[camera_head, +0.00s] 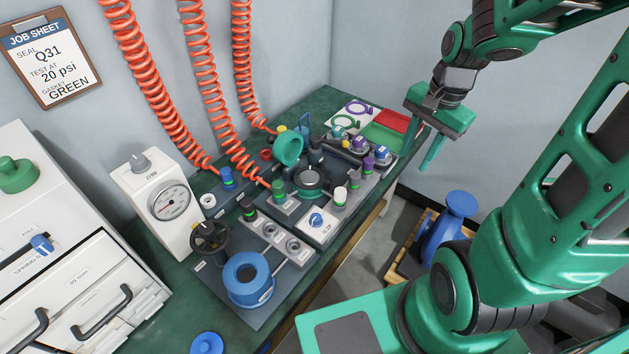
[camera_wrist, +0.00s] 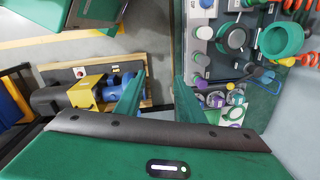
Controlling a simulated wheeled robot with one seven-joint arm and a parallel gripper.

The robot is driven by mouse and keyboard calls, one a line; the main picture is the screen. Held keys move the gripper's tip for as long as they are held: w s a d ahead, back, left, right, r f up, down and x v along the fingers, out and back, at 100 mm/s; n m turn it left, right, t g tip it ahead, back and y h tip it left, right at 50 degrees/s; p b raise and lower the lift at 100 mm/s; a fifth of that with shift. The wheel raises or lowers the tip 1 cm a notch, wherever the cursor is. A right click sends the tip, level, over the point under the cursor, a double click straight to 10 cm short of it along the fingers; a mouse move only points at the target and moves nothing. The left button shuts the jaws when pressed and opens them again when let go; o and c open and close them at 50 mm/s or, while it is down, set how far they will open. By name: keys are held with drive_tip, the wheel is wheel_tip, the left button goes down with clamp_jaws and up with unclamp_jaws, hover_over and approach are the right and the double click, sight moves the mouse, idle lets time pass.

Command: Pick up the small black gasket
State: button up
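My gripper (camera_head: 408,158) is in the air at the upper right of the head view, past the back right corner of the bench. Its two green fingers are apart with nothing between them; the gap also shows in the wrist view (camera_wrist: 161,76). I cannot make out a separate small black gasket with certainty. A dark round fitting (camera_head: 309,178) with a green rim sits mid-bench, and it shows in the wrist view (camera_wrist: 236,38). A purple ring (camera_head: 360,108) and a green ring (camera_head: 345,121) lie on a white sheet at the bench's far end.
The green bench (camera_head: 322,103) is crowded with fittings and knobs. Orange coiled hoses (camera_head: 207,80) hang over it. A gauge box (camera_head: 155,202) and white drawers (camera_head: 100,290) stand left. A blue flanged part (camera_head: 448,225) is low on the right. The job sheet (camera_head: 48,60) reads gasket GREEN.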

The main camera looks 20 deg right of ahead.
drive_tip(key=w+a+f+m+y, duration=0.2)
drive_tip(key=w+a+f+m, duration=0.3)
drive_tip(key=w+f, duration=0.25)
drive_tip(key=m+t+y, duration=0.1)
drive_tip(key=m, duration=0.4)
approach(328, 181)
drive_tip(key=shift+x, duration=4.55)
clamp_jaws()
